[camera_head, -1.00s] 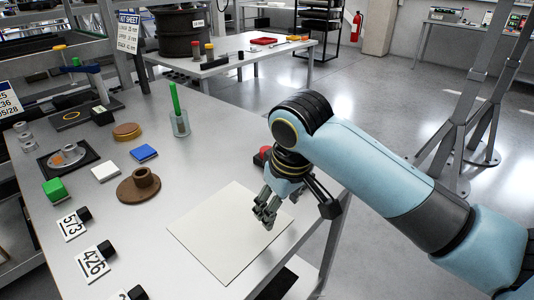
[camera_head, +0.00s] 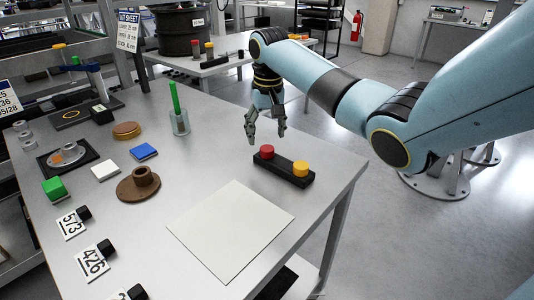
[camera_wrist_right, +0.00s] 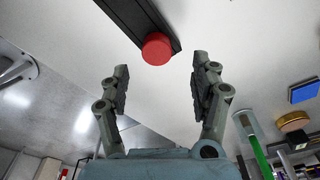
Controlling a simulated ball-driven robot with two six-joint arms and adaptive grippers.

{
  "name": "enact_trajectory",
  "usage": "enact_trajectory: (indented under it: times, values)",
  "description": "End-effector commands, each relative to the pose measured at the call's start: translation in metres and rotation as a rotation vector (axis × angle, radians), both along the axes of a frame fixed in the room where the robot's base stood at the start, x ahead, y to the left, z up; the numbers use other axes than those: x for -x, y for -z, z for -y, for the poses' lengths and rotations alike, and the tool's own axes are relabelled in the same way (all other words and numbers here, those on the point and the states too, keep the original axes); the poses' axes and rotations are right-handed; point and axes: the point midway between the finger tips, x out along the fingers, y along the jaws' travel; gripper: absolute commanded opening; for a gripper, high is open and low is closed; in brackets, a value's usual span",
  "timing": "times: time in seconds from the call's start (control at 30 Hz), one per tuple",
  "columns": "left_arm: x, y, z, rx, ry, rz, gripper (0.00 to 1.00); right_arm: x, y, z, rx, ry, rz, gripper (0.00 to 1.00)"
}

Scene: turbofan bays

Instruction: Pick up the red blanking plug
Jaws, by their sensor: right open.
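The red blanking plug (camera_head: 266,151) sits at the far left end of a black holder (camera_head: 284,168) on the table. My right gripper (camera_head: 266,139) is open and empty, a little above and beyond the red plug. In the right wrist view the red plug (camera_wrist_right: 156,48) shows ahead, between the lines of the open fingers (camera_wrist_right: 161,75) and apart from them. The holder (camera_wrist_right: 138,18) runs to the top edge there. My left gripper is not in view.
A white sheet (camera_head: 231,232) lies in front of the holder. A glass with a green stick (camera_head: 180,122) stands to the left. A brown flanged part (camera_head: 139,185) and a blue block (camera_head: 144,152) lie further left. The table's right edge is close to the holder.

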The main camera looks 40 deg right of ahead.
Motion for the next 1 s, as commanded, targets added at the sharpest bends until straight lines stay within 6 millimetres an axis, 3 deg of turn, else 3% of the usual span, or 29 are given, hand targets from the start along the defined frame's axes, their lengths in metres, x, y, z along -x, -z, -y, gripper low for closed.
enact_trajectory:
  times: [0.33, 0.67, 1.0]
  values:
    - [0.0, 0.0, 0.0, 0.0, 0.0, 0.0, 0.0, -0.001, 0.047, 0.005, 0.0, 0.0, -0.002, 0.64]
    - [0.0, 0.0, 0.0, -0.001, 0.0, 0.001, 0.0, -0.002, 0.053, 0.006, 0.001, -0.001, 0.0, 0.62]
    - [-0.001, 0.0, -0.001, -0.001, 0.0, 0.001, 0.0, -0.002, 0.053, 0.006, 0.001, -0.001, 0.0, 0.2]
